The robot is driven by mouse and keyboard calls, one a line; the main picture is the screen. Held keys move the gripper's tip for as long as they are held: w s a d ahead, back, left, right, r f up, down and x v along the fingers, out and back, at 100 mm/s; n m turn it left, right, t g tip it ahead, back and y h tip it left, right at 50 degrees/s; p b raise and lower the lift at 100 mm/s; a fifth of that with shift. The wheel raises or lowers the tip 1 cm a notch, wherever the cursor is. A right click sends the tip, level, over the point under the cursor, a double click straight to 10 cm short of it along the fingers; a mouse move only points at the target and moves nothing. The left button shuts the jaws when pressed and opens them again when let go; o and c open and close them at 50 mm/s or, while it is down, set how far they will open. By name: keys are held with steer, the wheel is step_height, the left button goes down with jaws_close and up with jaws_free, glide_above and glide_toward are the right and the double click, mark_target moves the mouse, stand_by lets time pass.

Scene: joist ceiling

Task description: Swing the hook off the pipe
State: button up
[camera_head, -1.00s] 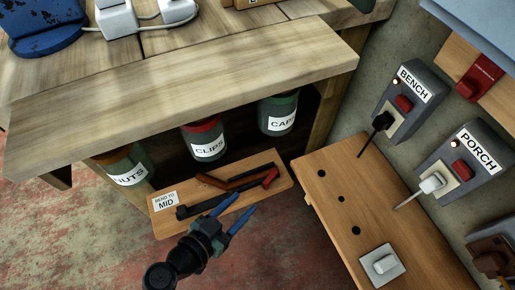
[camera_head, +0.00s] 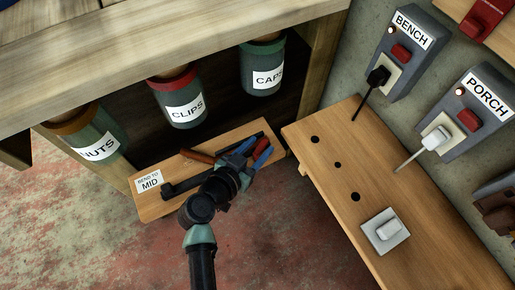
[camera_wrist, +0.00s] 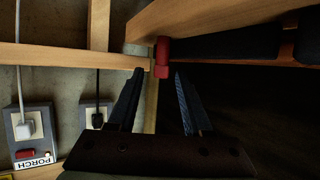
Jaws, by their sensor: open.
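A low wooden board (camera_head: 153,208) labelled "BEND TO MID" carries a black bar (camera_head: 181,187) with a thicker left end, a brown-red handled piece (camera_head: 197,156) and a dark rod towards the right. A red end piece (camera_head: 262,147) shows at the board's right side. I cannot tell which part is the hook and which the pipe. My gripper (camera_head: 253,151) is open over the board's right half. In the wrist view the red piece (camera_wrist: 162,56) lies just beyond and between the fingertips; contact cannot be told. My wrist hides the middle of the board.
A wooden shelf (camera_head: 400,265) with holes and a white switch (camera_head: 386,230) is to the right. BENCH (camera_head: 404,50) and PORCH (camera_head: 470,120) boxes are on the wall.

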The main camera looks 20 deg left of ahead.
jaws_close()
steer(key=shift+r+p, duration=0.1)
steer(key=shift+p, duration=0.2)
steer(key=p, duration=0.1)
steer(key=m+h+p, duration=0.1)
steer(key=p, duration=0.1)
steer(key=shift+r+h, duration=0.2)
steer(key=shift+h, duration=0.1)
steer(key=shift+f+m+g+h+p, duration=0.15)
steer(key=shift+m+g+h+p, duration=0.25)
steer(key=shift+m+h+p, duration=0.45)
steer(key=shift+s+d+f+m+g+h, duration=0.1)
steer(key=shift+m+g+h, duration=0.15)
steer(key=shift+m+h, duration=0.25)
steer(key=shift+f+m+g+h, duration=0.1)
steer(key=shift+m+g+h, duration=0.15)
steer(key=shift+m+h, duration=0.2)
